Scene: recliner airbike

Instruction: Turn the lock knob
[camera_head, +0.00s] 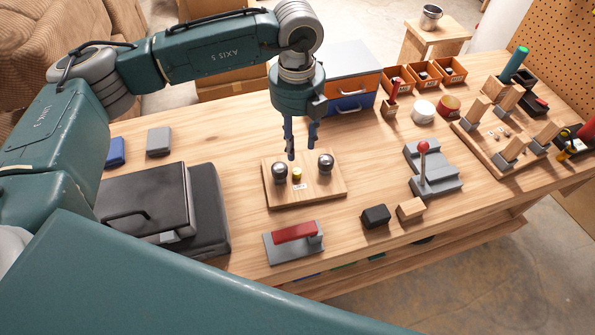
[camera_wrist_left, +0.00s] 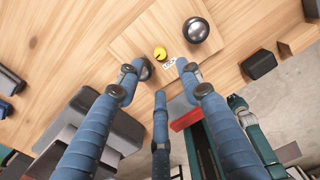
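A wooden board (camera_head: 320,188) on the workbench carries two dark shiny round knobs, a left one (camera_head: 279,173) and a right one (camera_head: 325,163). A small yellow piece (camera_head: 297,174) with a white label sits between them. In the left wrist view, the yellow piece (camera_wrist_left: 160,53) shows beyond the fingers and one knob (camera_wrist_left: 196,30) is clear. The other knob (camera_wrist_left: 144,69) is partly hidden behind a finger. My right gripper is not in view.
A black case (camera_head: 205,205) lies left of the board. A grey stepped lever base (camera_head: 437,172) with a red ball stands right. Drawers (camera_head: 350,95) and orange bins (camera_head: 420,76) stand behind. Bare wood surrounds the board.

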